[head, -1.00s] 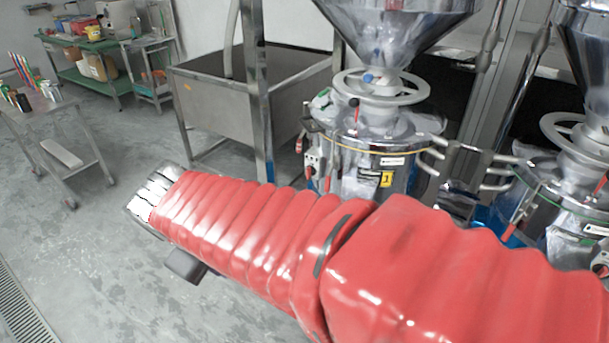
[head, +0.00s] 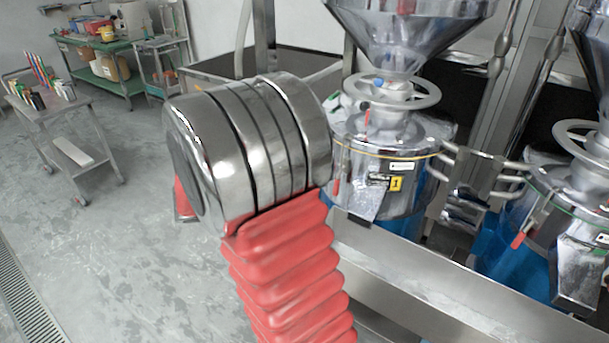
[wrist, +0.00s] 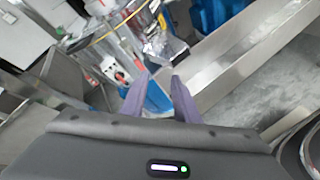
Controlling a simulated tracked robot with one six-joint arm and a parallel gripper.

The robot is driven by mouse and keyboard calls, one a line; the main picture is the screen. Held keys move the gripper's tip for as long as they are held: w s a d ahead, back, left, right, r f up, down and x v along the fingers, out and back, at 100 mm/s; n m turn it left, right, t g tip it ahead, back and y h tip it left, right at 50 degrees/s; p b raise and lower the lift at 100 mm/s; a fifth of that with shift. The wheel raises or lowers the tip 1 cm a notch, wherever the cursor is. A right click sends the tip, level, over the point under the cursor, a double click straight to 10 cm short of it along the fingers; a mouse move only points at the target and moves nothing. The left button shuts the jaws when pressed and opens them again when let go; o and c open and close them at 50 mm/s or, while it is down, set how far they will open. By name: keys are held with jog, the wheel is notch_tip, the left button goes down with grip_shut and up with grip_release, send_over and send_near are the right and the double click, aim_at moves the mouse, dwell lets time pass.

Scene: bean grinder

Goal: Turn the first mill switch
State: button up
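The first mill (head: 375,150) is a shiny steel body with a yellow "1" label (head: 396,183), right of centre in the head view. Its switch is hidden behind my arm there. In the wrist view, a pale switch box (wrist: 110,66) with a red part is on the mill's side, left of and beyond my fingertips. My gripper (wrist: 161,76) shows two purple-grey fingers, apart and empty, not touching the switch. The gripper is hidden behind my arm in the head view.
A steel trough (head: 430,290) runs in front of the mills and shows right of my fingers in the wrist view. A second mill (head: 575,210) stands at the right. A steel tank (head: 230,70) is behind my arm.

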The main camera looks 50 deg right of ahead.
jog(key=w+d+f+n+t+h, duration=0.4)
jog(key=w+d+f+n, duration=0.6)
jog(key=f, duration=0.4)
jog(key=shift+w+d+f+n+h, duration=0.15)
jog(key=shift+w+d+n+h, duration=0.3)
jog(key=shift+d+h, duration=0.45)
jog(key=shift+d, duration=0.2)
jog(key=w+d, duration=0.1)
jog(key=d, duration=1.2)
jog(key=shift+d, duration=0.3)
jog(key=shift+c, duration=0.7)
grip_shut()
jog(key=shift+w+t, duration=0.15)
jog(key=shift+t, duration=0.15)
